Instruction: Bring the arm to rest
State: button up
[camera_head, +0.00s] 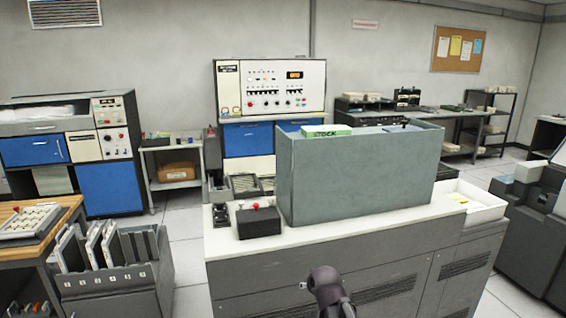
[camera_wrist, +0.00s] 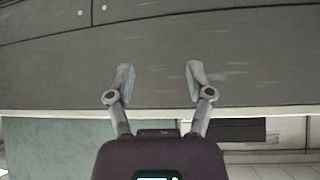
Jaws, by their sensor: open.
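My gripper (camera_wrist: 160,78) shows in the wrist view with its two fingers spread apart and nothing between them. A dark grey panel fills the upper part of that view beyond the fingertips. In the head view part of my arm shows at the bottom middle, in front of the grey cabinet (camera_head: 300,285). The fingers cannot be made out there.
A grey bin (camera_head: 360,180) with a green box labelled STOCK (camera_head: 327,131) stands on the white counter (camera_head: 240,246). A black box with a red knob (camera_head: 257,220) sits to its left. A rack of binders (camera_head: 110,275) stands at left. Floor shows between rack and cabinet.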

jog(key=s+d+f+g+p, duration=0.1)
jog(key=s+d+g, duration=0.3)
jog(key=s, duration=0.4)
jog(key=s+d+f+m+g+h+p, duration=0.1)
jog(key=s+d+g, duration=0.3)
jog(key=s, duration=0.5)
jog(key=shift+m+g, duration=0.3)
jog(key=shift+f, duration=0.1)
jog(key=shift+c, duration=0.8)
